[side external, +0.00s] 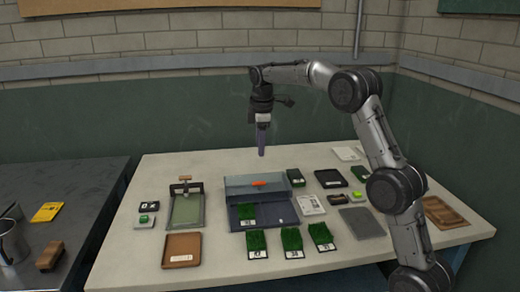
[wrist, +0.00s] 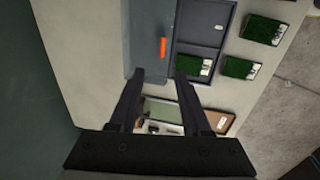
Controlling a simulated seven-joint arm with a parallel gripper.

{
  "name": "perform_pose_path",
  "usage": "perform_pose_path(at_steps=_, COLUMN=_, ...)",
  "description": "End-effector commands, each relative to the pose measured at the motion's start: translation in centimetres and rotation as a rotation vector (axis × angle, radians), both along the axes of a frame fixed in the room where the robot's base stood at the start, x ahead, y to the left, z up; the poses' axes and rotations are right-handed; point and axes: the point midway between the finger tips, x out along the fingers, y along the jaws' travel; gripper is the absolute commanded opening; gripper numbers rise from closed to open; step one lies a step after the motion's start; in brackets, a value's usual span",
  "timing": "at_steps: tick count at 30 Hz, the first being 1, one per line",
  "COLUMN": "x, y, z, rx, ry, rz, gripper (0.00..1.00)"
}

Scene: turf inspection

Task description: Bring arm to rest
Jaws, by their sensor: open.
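My gripper (side external: 262,151) hangs pointing down, well above the back of the pale table (side external: 150,240). In the wrist view my gripper (wrist: 155,80) shows two dark fingers spread apart, with nothing between them. Below it stands a grey-blue box (side external: 240,187) with an orange handle (side external: 259,184); the handle also shows in the wrist view (wrist: 163,48). One turf sample (side external: 247,213) sits in the dark tray part in front of the box. Several turf samples, one of them at the front (side external: 257,244), stand on the table.
A framed green device (side external: 186,208) and a brown tray (side external: 182,250) stand at the left. A black tray (side external: 330,178), a grey plate (side external: 362,223) and a wooden tray (side external: 443,212) lie at the right. A dark side bench (side external: 75,215) holds a yellow packet (side external: 47,212). A wall rises behind.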

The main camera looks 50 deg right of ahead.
Motion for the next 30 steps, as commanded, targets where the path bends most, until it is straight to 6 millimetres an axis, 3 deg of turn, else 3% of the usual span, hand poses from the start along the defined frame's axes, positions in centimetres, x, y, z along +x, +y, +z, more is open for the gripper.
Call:
perform_pose_path(at_steps=11, x=0.1, y=0.2, z=0.0, rx=-0.001, ry=-0.001, rz=0.004, gripper=0.48)
perform_pose_path(at_steps=14, x=0.2, y=1.2, z=2.0, rx=-0.013, ry=-0.035, rz=0.022, gripper=0.48)
perform_pose_path(at_steps=17, x=-0.7, y=3.1, z=5.7, rx=-0.031, ry=-0.093, rz=0.051, gripper=0.48)
perform_pose_path(at_steps=21, x=-4.3, y=6.9, z=10.2, rx=-0.04, ry=-0.157, rz=0.095, gripper=0.48)
perform_pose_path(at_steps=24, x=-7.6, y=9.5, z=12.2, rx=-0.031, ry=-0.2, rz=0.095, gripper=0.48)
perform_pose_path(at_steps=30, x=-14.9, y=13.9, z=13.8, rx=0.014, ry=-0.287, rz=0.037, gripper=0.48)
